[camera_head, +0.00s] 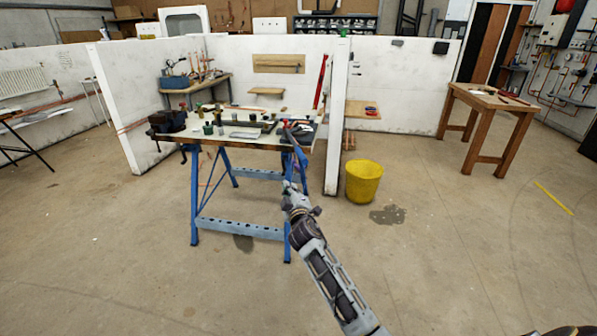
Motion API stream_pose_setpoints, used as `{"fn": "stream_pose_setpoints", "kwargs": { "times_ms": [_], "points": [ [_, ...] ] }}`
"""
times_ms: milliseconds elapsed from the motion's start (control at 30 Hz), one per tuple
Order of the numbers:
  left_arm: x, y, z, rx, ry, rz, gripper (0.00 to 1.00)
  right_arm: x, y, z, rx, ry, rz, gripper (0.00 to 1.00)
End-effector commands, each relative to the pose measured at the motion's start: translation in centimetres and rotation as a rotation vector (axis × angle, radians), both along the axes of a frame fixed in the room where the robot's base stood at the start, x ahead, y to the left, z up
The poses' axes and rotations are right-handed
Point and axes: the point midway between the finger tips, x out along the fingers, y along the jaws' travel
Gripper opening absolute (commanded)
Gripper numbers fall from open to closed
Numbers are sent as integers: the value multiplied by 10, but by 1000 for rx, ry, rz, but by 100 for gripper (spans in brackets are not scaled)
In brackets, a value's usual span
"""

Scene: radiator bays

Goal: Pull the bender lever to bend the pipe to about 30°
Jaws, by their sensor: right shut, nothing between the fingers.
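A workbench (255,143) with blue folding legs stands in the middle, its top crowded with small fittings and tools. My left gripper is out of view.
A yellow bucket (364,181) stands on the floor right of the bench. A dark vice (168,121) is at the bench's left end. White partitions (118,84) enclose the bay behind. A wooden table (487,97) stands at the right. The front floor is clear.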

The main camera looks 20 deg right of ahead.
Motion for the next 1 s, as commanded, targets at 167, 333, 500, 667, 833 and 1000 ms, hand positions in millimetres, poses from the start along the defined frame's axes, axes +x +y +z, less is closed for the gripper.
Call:
{"fn": "stream_pose_setpoints", "kwargs": {
  "times_ms": [167,333,500,667,833,1000],
  "points": [
    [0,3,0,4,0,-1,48,0,-3,-2,-212,32,-18,0],
    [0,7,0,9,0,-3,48,0,-4,-1,-407,60,-32,0],
    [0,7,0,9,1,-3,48,0,-4,-1,-573,87,-41,0],
    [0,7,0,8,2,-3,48,0,-4,-1,-682,106,-45,0],
    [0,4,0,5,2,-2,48,0,-4,-1,-726,113,-46,0],
    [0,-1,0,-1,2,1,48,0,-4,-1,-728,113,-47,0]
  ]
}}
